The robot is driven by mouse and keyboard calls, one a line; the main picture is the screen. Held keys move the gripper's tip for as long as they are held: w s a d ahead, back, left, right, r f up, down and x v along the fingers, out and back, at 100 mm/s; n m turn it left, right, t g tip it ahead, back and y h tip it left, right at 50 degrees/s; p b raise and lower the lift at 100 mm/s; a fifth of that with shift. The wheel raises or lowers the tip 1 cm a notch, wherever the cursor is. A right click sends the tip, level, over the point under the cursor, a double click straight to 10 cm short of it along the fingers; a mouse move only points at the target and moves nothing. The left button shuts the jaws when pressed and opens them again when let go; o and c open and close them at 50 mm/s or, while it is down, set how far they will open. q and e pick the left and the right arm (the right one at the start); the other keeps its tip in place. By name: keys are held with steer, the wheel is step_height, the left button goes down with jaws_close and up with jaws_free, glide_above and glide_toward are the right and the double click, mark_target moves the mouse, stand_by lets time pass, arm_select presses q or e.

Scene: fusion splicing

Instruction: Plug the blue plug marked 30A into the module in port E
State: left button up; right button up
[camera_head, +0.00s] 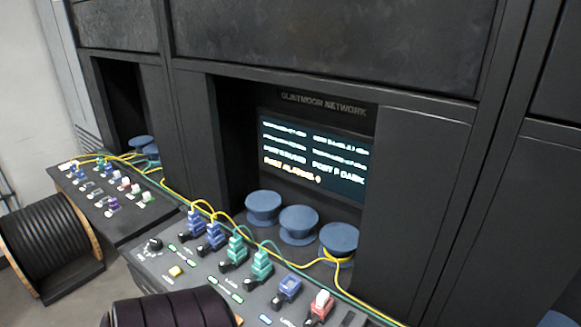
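Blue plugs (195,223) and (213,238) stand upright in modules on the near sloped panel, with yellow cables at their tops. Green plugs (236,250) and (259,266) stand to their right. A blue module (287,290) further right shows no cable at its top. A red module (319,307) with a pale cap sits beside it. I cannot read a 30A marking or a port letter E. Neither gripper is in view.
A lit screen (314,160) hangs in the recess above several blue spools (299,224). A second panel (85,188) with small plugs is at the left. Yellow and green cables run behind the plugs.

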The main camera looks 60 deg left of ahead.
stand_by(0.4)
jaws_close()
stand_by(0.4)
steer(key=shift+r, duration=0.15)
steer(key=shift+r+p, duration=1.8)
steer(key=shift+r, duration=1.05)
